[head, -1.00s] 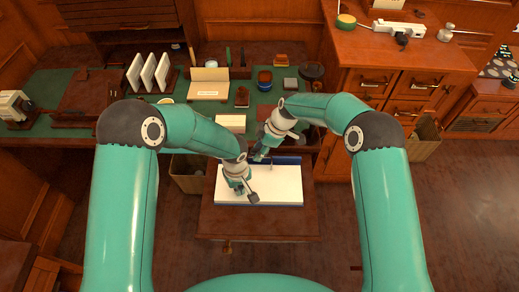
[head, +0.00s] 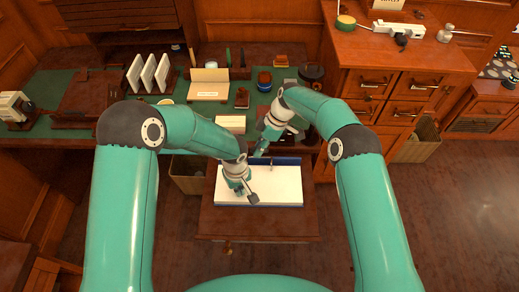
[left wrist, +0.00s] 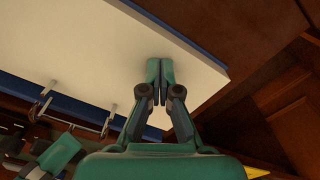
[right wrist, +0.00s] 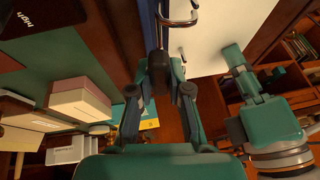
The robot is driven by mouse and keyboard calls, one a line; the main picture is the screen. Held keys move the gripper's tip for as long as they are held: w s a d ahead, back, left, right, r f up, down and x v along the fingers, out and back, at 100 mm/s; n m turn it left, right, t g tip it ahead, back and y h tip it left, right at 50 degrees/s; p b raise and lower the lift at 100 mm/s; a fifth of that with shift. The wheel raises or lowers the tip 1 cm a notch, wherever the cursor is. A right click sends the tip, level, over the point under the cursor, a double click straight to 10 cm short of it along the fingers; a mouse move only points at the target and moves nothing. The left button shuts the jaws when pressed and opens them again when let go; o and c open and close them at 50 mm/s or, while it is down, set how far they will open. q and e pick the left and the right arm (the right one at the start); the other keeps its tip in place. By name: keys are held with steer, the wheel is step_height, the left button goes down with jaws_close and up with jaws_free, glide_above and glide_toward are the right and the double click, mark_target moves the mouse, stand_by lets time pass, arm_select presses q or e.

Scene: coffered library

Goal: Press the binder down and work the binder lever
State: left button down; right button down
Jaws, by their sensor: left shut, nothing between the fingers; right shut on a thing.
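The binder (head: 283,186) lies open on the small wooden table, with white pages, blue cover edges and metal rings (left wrist: 75,105) near its back edge. My left gripper (head: 238,188) is shut and empty, its tips at the white page in the left wrist view (left wrist: 160,68); I cannot tell how hard they touch. My right gripper (head: 259,153) is at the binder's back edge. In the right wrist view (right wrist: 160,62) it is shut on a small dark piece beside the blue edge and a metal ring, apparently the binder lever; the fingers partly hide it.
The wooden table (head: 260,225) has bare room in front of the binder. Behind it is a green-topped desk (head: 60,122) with card stands, boxes and other items. A drawer cabinet (head: 400,80) stands at the right. Bins stand on the floor on both sides.

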steer(key=shift+w+a+f+g, duration=0.1)
steer(key=shift+w+f+g, duration=0.1)
steer(key=shift+w+g, duration=0.25)
steer(key=shift+s, duration=0.1)
steer(key=c, duration=1.1)
jaws_free()
steer(key=shift+g, duration=0.25)
steer(key=shift+r, duration=0.2)
step_height(320, 180, up, 10)
steer(key=shift+s+f, duration=0.1)
